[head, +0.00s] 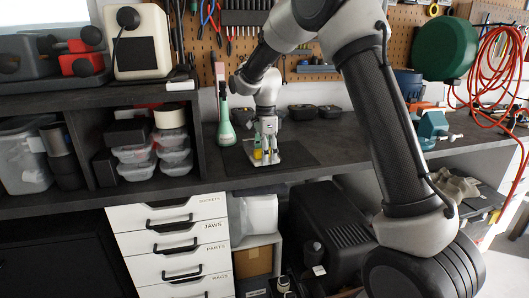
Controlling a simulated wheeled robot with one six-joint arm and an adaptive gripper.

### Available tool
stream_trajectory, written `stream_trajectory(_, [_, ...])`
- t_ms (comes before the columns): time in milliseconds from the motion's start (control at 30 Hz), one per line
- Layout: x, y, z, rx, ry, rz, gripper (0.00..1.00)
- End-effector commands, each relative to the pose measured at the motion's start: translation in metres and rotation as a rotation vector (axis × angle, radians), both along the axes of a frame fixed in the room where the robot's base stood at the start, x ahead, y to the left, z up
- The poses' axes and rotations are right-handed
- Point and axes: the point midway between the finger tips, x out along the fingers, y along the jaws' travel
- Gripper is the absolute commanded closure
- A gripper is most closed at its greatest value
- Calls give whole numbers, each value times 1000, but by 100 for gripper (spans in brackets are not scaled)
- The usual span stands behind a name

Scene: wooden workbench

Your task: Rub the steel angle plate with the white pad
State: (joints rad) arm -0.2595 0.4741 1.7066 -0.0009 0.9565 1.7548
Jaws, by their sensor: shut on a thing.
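The steel angle plate (262,161) is a small pale grey metal piece on the dark mat, on the bench top near the middle of the head view. My gripper (266,146) points down right over it, with its fingers at the plate. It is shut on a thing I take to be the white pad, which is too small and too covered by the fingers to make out. I cannot tell whether the pad touches the plate.
A dark mat (305,155) lies under the plate. A green-and-white bottle (225,125) stands close to the left of my gripper. Several dark boxes (302,112) line the pegboard wall behind. Clear tubs (137,162) stand at the left; a blue vise-like tool (433,126) stands at the right.

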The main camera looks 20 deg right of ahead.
Motion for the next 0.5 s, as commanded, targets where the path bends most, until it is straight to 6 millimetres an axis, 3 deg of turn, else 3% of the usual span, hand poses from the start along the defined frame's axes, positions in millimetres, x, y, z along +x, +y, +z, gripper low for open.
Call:
stream_trajectory(267, [0, 0, 2, 0, 2, 0, 62])
stream_trajectory(500, [0, 0, 28, 0, 0, 0, 62])
